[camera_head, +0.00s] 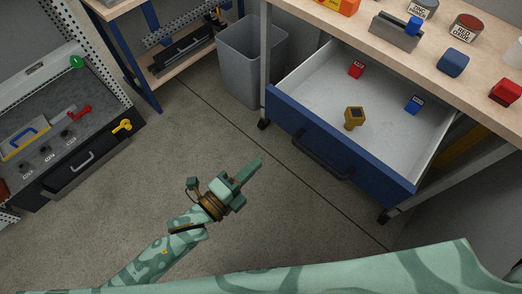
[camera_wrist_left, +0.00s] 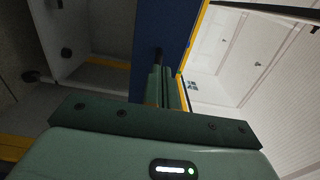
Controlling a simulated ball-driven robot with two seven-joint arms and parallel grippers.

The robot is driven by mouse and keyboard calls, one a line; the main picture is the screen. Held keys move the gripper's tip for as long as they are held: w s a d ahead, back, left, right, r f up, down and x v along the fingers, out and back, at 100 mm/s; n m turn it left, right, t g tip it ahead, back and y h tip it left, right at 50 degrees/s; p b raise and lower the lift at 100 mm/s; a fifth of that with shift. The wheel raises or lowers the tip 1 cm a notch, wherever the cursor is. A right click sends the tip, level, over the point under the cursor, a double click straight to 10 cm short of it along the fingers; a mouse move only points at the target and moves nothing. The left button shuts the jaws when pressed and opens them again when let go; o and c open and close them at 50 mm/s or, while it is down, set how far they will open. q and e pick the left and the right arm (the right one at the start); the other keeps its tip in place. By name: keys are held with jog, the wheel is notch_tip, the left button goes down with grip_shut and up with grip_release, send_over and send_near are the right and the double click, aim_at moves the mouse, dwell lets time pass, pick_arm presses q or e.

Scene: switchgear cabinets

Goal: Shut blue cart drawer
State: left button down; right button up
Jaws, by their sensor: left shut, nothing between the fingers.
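The blue cart drawer (camera_head: 335,150) is pulled out from under the wooden worktop. Its blue front has a dark bar handle (camera_head: 318,158), and its pale inside is exposed. In the drawer lie a small red block (camera_head: 357,69), a brown-gold piece (camera_head: 354,118) and a small blue block (camera_head: 413,105). My left gripper (camera_head: 256,164) is shut and empty, to the left of the drawer front and apart from it in the head view. In the left wrist view the shut fingers (camera_wrist_left: 165,88) point toward a blue panel (camera_wrist_left: 158,28); contact cannot be told. My right gripper is out of view.
A grey bin (camera_head: 250,60) stands left of the cart. The worktop (camera_head: 400,60) holds cans, a metal holder and blocks. A dark drawer unit (camera_head: 85,165) with a yellow key-like handle stands at the left. The floor (camera_head: 290,215) around my gripper is clear.

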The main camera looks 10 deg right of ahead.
pick_arm(q)
jog(key=b, duration=0.4)
send_near(295, 126)
jog(key=x, duration=0.5)
jog(key=shift+d+f, duration=0.15)
jog(key=shift+r+x, duration=0.2)
jog(key=shift+x, duration=0.65)
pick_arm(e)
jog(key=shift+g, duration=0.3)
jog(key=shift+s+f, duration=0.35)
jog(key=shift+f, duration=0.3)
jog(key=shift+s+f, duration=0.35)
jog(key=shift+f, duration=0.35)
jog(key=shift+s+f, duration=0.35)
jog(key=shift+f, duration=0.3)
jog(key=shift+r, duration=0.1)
